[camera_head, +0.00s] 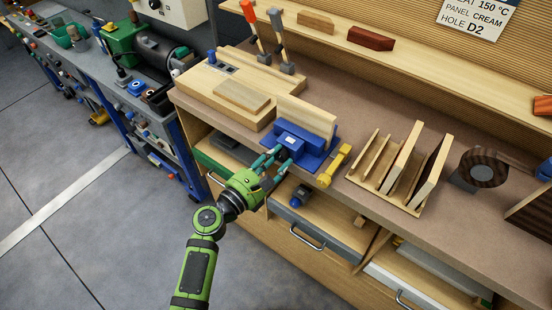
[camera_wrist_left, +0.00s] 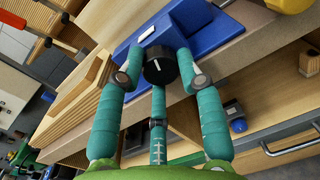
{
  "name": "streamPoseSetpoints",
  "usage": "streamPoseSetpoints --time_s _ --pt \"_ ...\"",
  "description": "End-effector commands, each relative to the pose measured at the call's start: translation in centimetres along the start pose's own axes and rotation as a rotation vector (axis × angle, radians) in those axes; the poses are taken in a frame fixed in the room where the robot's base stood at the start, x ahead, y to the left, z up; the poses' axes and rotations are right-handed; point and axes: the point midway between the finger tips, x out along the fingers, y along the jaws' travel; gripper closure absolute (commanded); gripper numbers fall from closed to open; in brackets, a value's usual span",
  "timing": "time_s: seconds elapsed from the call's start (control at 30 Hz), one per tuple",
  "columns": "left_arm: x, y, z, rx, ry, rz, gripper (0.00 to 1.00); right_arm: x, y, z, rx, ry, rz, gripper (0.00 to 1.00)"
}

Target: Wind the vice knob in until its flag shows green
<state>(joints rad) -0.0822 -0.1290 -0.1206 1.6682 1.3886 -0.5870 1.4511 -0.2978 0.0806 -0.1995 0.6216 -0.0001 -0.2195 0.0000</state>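The blue vice (camera_head: 304,143) sits at the front edge of the bench, with a pale wooden board (camera_head: 308,116) standing upright in it. The round black vice knob (camera_wrist_left: 160,66) with a white mark faces my wrist camera. My left gripper (camera_head: 279,154) has its teal fingers around the knob, one on each side and one below, with their tips bent in against it. A small pale tab (camera_wrist_left: 148,33) shows on the vice above the knob; I see no green on it. The knob is mostly hidden by the fingers in the head view. My right gripper is out of view.
A yellow-handled tool (camera_head: 335,166) lies right of the vice. A wooden rack (camera_head: 384,189) stands further right. A wooden block (camera_head: 241,96) lies on the left. An open drawer with a blue-capped item (camera_head: 299,197) is below the bench edge, near my arm.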

Motion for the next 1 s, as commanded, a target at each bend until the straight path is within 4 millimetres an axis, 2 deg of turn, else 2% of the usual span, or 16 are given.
streamPoseSetpoints --time_s 0.53,1.0 --pt "-0.1 -0.1 -0.2 0.069 0.007 -0.003 0.98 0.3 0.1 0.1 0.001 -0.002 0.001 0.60" --pt "-0.1 0.0 -0.2 0.454 0.033 -0.009 0.98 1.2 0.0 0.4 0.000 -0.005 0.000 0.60"
